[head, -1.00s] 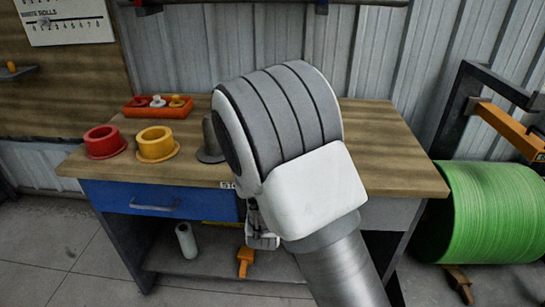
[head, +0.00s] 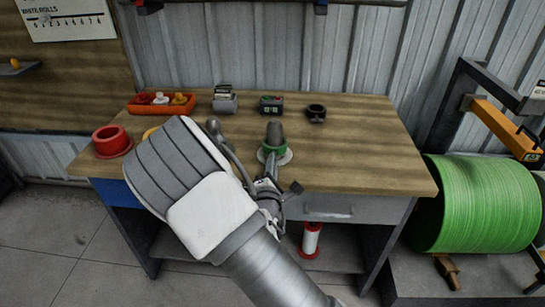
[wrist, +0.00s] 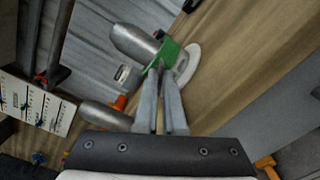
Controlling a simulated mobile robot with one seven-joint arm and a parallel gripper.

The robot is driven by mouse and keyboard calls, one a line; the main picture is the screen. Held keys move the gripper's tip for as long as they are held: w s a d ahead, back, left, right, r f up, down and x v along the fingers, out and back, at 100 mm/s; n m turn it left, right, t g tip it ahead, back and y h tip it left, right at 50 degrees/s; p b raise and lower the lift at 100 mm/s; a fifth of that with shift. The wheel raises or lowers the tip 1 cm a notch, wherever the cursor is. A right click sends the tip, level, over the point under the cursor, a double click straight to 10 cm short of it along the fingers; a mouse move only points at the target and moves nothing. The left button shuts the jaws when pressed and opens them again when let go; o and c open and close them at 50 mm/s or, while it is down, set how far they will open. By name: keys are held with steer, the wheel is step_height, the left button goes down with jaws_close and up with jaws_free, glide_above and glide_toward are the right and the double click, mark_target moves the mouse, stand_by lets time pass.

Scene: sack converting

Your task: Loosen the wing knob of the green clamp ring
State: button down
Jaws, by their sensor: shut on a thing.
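The green clamp ring (head: 265,151) sits around the foot of a grey tapered post (head: 275,133) on a white round base (head: 286,158), on the bench. In the wrist view the green ring (wrist: 171,51) is right at my fingertips, with the grey post (wrist: 132,42) to its left. My gripper (wrist: 158,74) is shut at the near side of the ring, on its wing knob. The fingertips mostly hide the knob, so its turn angle cannot be told. In the head view my gripper (head: 268,182) reaches the ring from the front.
A second grey post (wrist: 105,116) stands close by. The bench also bears a red flanged ring (head: 112,141), an orange tray (head: 161,108), a small box with buttons (head: 271,104) and a black ring (head: 316,114). A green roll (head: 478,205) stands right of the bench.

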steer(key=n+p, duration=0.2)
steer(key=n, duration=0.1)
steer(key=shift+r+n, duration=0.15)
steer(key=shift+n, duration=0.25)
steer(key=shift+n+p, duration=0.65)
steer(key=shift+n, duration=1.05)
steer(key=c, duration=1)
jaws_free()
steer(key=s+p, duration=0.1)
steer(key=s, duration=1.6)
steer(key=shift+s+a, duration=0.2)
steer(key=shift+a, duration=0.05)
